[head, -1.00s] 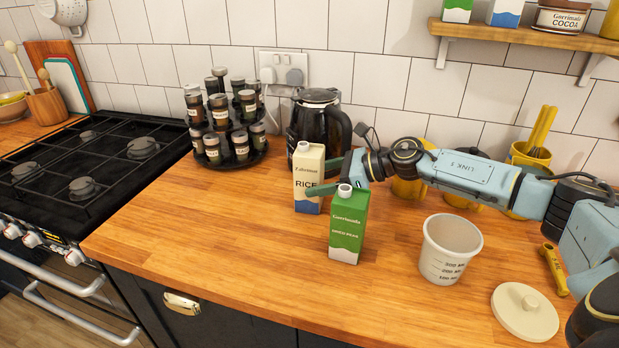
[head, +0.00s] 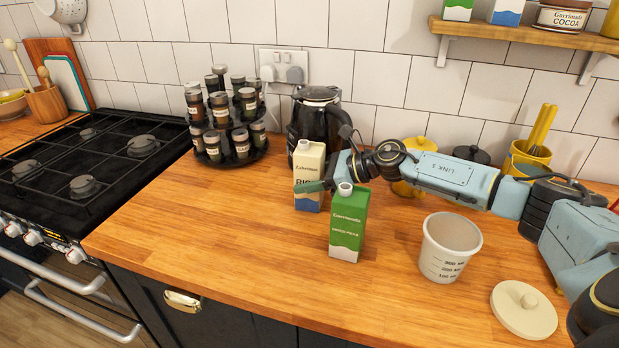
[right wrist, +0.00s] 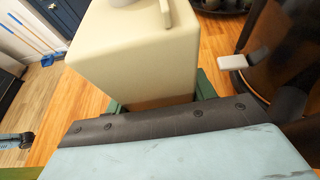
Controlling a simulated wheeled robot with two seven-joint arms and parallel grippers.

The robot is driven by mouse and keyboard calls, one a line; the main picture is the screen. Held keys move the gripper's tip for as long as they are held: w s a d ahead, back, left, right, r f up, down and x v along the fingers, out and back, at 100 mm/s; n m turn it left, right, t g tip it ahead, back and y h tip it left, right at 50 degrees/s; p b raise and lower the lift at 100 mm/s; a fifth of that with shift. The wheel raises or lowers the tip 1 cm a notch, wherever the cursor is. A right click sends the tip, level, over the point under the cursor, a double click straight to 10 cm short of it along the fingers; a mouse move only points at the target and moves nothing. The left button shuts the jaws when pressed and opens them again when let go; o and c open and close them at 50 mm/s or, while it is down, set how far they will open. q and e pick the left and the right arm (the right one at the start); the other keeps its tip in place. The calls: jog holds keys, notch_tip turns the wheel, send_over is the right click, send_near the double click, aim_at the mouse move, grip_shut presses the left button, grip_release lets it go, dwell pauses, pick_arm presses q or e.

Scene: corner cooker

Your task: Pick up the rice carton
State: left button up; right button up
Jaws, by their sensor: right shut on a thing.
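The rice carton (head: 309,171) is cream with a blue base and a white cap. It stands upright on the wooden counter, in front of the black kettle. My right gripper (head: 318,186) reaches in from the right and is shut on the carton, with a green finger across its front face. In the right wrist view the carton (right wrist: 135,50) fills the upper middle, between the green fingers. A green dried peas carton (head: 348,225) stands just in front and to the right, hiding part of the gripper. My left gripper is not in view.
The kettle (head: 318,118) is close behind the rice carton. A spice rack (head: 228,140) stands to the left. A measuring cup (head: 450,248) and a round lid (head: 524,310) are to the right. The counter's front left is clear (head: 200,240).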

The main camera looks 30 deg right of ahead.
jog(key=shift+r, duration=0.2)
jog(key=shift+r, duration=0.55)
notch_tip(320, 180, up, 2)
jog(key=shift+r+p, duration=0.2)
jog(key=shift+p, duration=0.1)
jog(key=s+d, duration=0.1)
jog(key=s+d+b, duration=0.1)
jog(key=s+d, duration=0.1)
jog(key=s+d+b, duration=0.1)
jog(key=s+d, duration=0.1)
jog(key=shift+d+f, duration=0.15)
jog(key=shift+f, duration=0.25)
send_near(323, 175)
jog(key=shift+s+d+f, duration=0.6)
jog(key=shift+s+d, duration=1.05)
jog(key=shift+s, duration=0.35)
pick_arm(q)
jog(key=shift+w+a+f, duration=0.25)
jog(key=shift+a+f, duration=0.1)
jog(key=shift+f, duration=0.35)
pick_arm(e)
jog(key=shift+s+d, duration=0.1)
jog(key=shift+d, duration=0.1)
